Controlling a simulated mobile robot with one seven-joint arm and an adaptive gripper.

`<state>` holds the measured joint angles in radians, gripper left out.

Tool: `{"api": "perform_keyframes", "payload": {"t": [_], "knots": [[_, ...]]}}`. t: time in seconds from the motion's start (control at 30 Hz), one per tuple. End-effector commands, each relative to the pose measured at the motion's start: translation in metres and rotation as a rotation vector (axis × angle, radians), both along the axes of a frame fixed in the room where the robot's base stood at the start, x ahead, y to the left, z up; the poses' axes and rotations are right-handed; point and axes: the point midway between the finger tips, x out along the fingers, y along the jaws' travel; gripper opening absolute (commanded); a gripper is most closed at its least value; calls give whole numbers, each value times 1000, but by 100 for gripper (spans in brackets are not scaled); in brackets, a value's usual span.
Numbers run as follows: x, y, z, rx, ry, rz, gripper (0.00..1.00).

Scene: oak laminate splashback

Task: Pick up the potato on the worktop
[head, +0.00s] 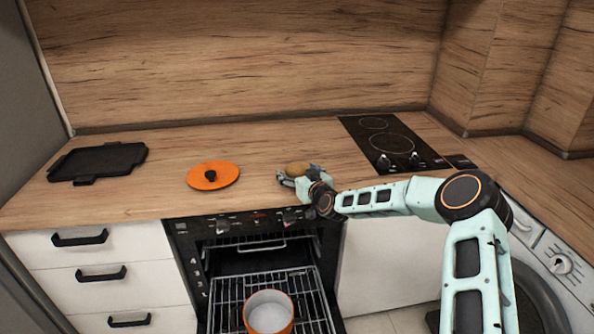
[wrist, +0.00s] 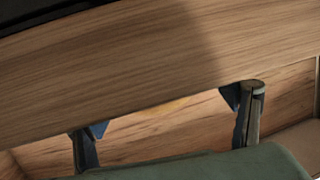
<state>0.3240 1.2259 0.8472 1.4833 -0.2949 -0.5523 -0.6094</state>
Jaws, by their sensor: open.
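The potato (head: 298,167) is a small brown oval on the wooden worktop (head: 110,201), left of the hob. In the head view my gripper (head: 298,175) is at the potato, on its near side, with a fingertip showing on either side of it. Whether the fingers touch the potato cannot be told. The gripper is open; in the wrist view its two fingers (wrist: 168,116) stand wide apart with wood grain beyond them. I cannot clearly make out the potato in the wrist view.
An orange lid (head: 228,173) with a black knob lies left of the potato. A black tray (head: 98,160) is at the far left, and the black hob (head: 396,142) is to the right. Below, the oven is open, with an orange pot (head: 287,312) on its rack (head: 232,309).

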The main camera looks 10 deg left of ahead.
Motion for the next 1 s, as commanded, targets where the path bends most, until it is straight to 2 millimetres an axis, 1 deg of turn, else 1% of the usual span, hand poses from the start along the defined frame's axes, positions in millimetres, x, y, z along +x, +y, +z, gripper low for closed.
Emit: {"api": "perform_keyframes", "payload": {"t": [0.27, 0.7, 1.0], "knots": [[2, 1, 0, 0, -1, 0, 78], [1, 0, 0, 0, 0, 0, 30], [2, 0, 1, 0, -2, -1, 30]]}}
